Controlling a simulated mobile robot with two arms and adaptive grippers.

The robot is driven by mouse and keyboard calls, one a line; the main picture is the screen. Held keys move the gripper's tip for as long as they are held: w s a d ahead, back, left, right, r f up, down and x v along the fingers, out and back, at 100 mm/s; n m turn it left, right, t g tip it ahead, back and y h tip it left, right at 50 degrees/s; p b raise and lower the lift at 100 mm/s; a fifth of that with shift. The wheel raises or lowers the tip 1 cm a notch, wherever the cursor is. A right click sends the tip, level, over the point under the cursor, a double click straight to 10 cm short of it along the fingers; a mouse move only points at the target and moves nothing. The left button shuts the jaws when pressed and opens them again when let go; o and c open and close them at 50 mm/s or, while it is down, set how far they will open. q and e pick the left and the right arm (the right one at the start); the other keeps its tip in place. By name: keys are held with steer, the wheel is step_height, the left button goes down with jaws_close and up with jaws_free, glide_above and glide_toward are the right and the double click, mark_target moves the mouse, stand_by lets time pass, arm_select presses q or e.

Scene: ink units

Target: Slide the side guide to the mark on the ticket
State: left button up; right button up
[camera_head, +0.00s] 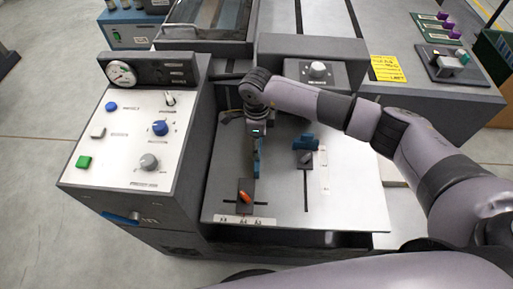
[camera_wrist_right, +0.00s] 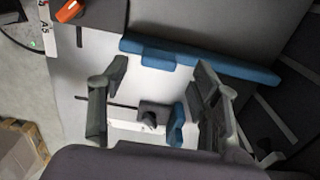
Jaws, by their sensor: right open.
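A long blue rail, which looks like the side guide (camera_head: 257,170), stands on the pale feed table (camera_head: 345,205). It also shows beyond my fingers in the right wrist view (camera_wrist_right: 225,65). An orange lever (camera_head: 245,197) on a dark block sits at a short cross slot near a strip of size labels (camera_head: 243,220). The lever shows at the top left of the right wrist view (camera_wrist_right: 68,10). The yellow ticket (camera_head: 386,68) lies at the back right; its text is too small to read. My right gripper (camera_head: 256,148) is open above the table by the rail. My left gripper is out of view.
A second blue stop (camera_head: 305,143) with a dark knob sits right of my gripper at a long slot. A sloped control panel (camera_head: 130,135) with a dial and knobs stands at the left. My right arm crosses the table's back right.

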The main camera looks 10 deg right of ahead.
step_height(320, 180, up, 7)
stand_by(0.3)
stand_by(0.5)
